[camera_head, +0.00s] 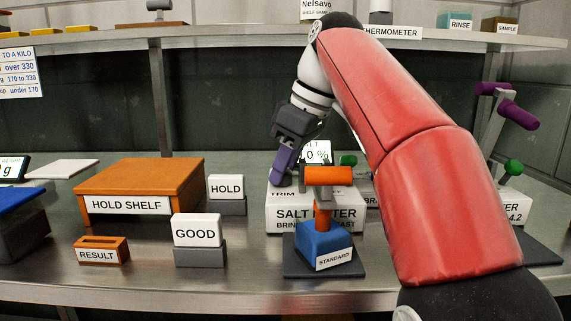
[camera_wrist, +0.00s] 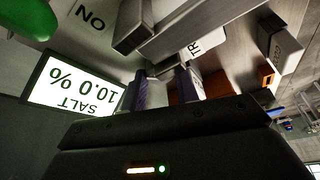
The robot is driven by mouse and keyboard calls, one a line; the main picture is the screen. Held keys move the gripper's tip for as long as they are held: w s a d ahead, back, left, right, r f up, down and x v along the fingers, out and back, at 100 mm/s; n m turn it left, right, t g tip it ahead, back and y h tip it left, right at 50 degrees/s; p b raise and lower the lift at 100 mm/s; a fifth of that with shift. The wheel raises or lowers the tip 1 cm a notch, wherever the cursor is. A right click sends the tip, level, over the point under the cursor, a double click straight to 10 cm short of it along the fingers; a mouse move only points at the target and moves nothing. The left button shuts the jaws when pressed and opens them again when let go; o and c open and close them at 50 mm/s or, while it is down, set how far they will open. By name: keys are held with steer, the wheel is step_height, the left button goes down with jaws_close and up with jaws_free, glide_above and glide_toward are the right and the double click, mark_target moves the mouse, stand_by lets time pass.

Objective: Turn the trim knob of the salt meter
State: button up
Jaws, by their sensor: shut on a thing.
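The salt meter (camera_head: 276,211) is a white box on the counter, right of centre. Its lit display (camera_head: 316,153) is partly covered in the head view. In the wrist view the display (camera_wrist: 75,85) appears upside down and reads SALT 10.0 %. My gripper (camera_head: 279,181) points down at the left part of the meter, just above the TRIM lettering. Its fingers (camera_wrist: 168,84) are close together in the wrist view, shut on what appears to be the trim knob. The knob itself is hidden by the fingers, so I cannot see its angle.
A blue block (camera_head: 316,238) labelled STANDARD, with an orange handle (camera_head: 328,176), stands in front of the meter. A green knob (camera_head: 348,160) is right of the display. The HOLD block (camera_head: 226,187), GOOD block (camera_head: 197,229) and orange hold shelf (camera_head: 140,178) stand left.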

steer(key=shift+m, duration=0.7)
steer(key=o, duration=1)
steer(key=shift+t, duration=0.3)
steer(key=shift+c, duration=0.2)
steer(key=p+v, duration=0.4)
steer(key=v, duration=0.3)
steer(key=shift+s+r, duration=0.1)
steer(key=shift+r, duration=0.3)
